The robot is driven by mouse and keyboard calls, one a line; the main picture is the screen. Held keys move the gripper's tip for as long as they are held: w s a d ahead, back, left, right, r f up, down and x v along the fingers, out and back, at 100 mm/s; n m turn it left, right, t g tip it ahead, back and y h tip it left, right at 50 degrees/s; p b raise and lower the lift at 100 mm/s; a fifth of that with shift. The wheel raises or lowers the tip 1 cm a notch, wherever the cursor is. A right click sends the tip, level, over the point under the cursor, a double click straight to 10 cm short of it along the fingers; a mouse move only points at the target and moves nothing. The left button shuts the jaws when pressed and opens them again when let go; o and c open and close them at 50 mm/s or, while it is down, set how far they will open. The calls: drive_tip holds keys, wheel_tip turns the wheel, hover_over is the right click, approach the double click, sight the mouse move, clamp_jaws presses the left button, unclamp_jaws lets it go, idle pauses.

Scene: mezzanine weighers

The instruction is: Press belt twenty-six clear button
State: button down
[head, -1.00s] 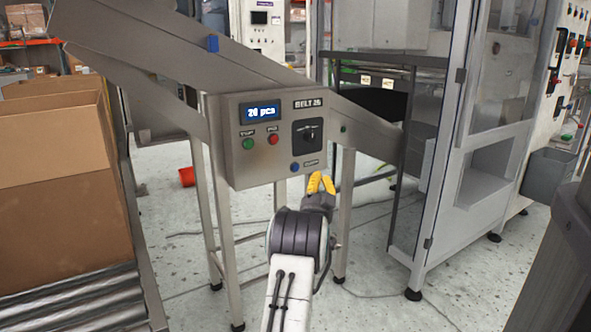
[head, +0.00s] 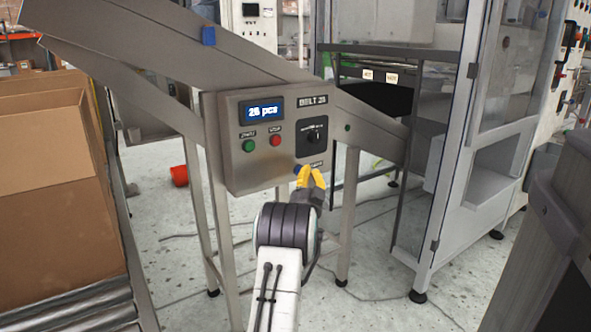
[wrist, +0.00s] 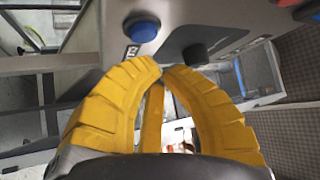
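The grey control box (head: 235,172) marked BELT 26 hangs on the conveyor frame, with a lit display (head: 262,111) showing a count in pcs. A blue button (head: 297,168) sits at its lower edge, partly covered by my gripper; its label is mostly hidden. My gripper (head: 309,170), with yellow ridged fingers, is shut and empty, just in front of the box's lower edge. In the wrist view the blue button (wrist: 142,27) is just beyond and slightly left of the fingertips (wrist: 161,66). A gap seems to remain, but contact is hard to judge.
A green button (head: 249,146), a red button (head: 275,141) and a black rotary knob (head: 314,136) share the panel. The knob (wrist: 195,55) shows close to the fingertips in the wrist view. A cardboard box (head: 55,190) stands left, a glazed cabinet (head: 450,190) right.

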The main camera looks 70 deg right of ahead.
drive_tip(key=shift+w+d, duration=0.2)
drive_tip(key=shift+w, duration=0.05)
drive_tip(key=shift+w+d, duration=0.55)
drive_tip(key=shift+w, duration=0.1)
idle(2.5)
drive_tip(key=shift+s+a, duration=0.1)
drive_tip(key=shift+s, duration=0.05)
drive_tip(key=shift+s+a, duration=0.45)
idle(1.2)
